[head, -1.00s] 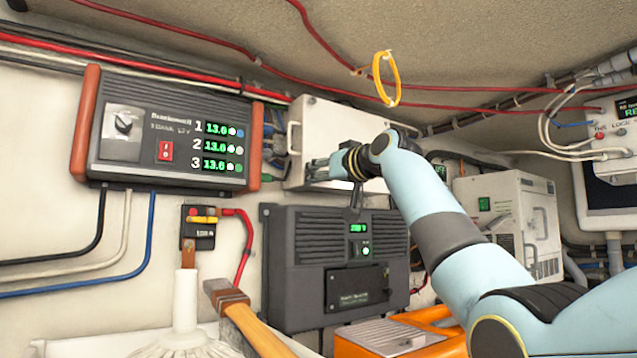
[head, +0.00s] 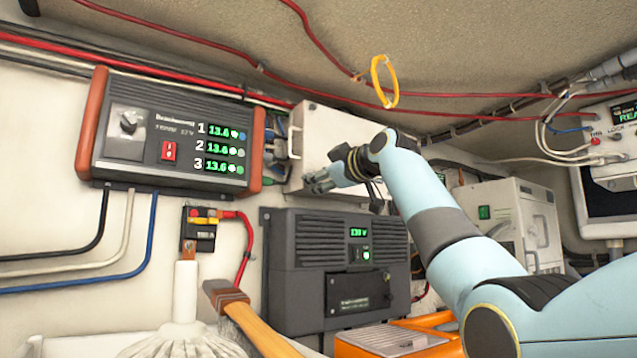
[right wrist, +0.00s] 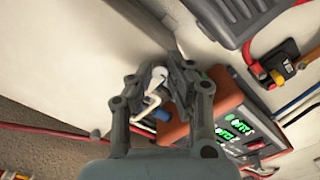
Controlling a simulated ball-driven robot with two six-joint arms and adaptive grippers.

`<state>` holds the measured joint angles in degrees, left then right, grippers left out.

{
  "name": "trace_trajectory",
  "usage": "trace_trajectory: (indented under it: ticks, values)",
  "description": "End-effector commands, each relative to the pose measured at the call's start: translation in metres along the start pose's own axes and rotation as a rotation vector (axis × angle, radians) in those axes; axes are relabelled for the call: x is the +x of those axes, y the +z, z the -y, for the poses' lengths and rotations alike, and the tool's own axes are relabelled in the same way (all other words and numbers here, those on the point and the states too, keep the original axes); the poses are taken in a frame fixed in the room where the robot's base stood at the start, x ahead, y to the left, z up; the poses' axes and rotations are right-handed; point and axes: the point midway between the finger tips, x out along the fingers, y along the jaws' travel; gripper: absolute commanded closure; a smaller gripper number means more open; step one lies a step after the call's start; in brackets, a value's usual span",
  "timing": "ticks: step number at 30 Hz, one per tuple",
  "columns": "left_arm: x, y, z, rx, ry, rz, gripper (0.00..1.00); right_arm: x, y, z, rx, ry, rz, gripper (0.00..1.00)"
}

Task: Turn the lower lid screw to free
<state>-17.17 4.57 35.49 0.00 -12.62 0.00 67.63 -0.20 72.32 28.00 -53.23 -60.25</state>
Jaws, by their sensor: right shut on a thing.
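The white box with its lid (head: 345,125) is mounted on the wall behind my right arm. My right gripper (head: 318,181) is at the lower left corner of the box. In the right wrist view the fingers of this gripper (right wrist: 160,77) are closed around a small pale screw head (right wrist: 158,73), the lower lid screw. The fingers and wrist hide this screw in the head view. The white lid face also shows in the right wrist view (right wrist: 75,60). My left gripper is not in view.
A charger panel with orange ends (head: 165,140) is left of the box, with cables between them. A dark grey unit (head: 335,265) is just below. A yellow loop (head: 384,82) hangs above.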

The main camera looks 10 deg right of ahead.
Motion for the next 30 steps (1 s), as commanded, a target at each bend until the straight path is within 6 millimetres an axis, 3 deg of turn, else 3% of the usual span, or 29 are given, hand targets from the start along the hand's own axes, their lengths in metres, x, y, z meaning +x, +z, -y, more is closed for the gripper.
trace_trajectory:
  ticks: [20, 21, 24, 26, 30]
  values:
    - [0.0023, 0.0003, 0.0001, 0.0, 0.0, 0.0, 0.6, 0.0001, -0.0005, 0.0004, -0.059, -0.001, 0.0, 1.0]
    - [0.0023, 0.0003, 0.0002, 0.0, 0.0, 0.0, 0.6, 0.0001, -0.0005, 0.0004, -0.059, -0.001, 0.0, 0.8]
    - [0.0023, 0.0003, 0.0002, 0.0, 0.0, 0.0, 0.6, 0.0001, -0.0004, 0.0004, -0.058, -0.001, 0.0, 0.66]
    - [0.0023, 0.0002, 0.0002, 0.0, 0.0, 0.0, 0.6, 0.0001, -0.0003, 0.0004, -0.058, -0.001, 0.0, 0.6]
    - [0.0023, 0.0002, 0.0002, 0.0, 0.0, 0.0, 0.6, 0.0001, -0.0002, 0.0004, -0.058, -0.001, 0.0, 0.6]
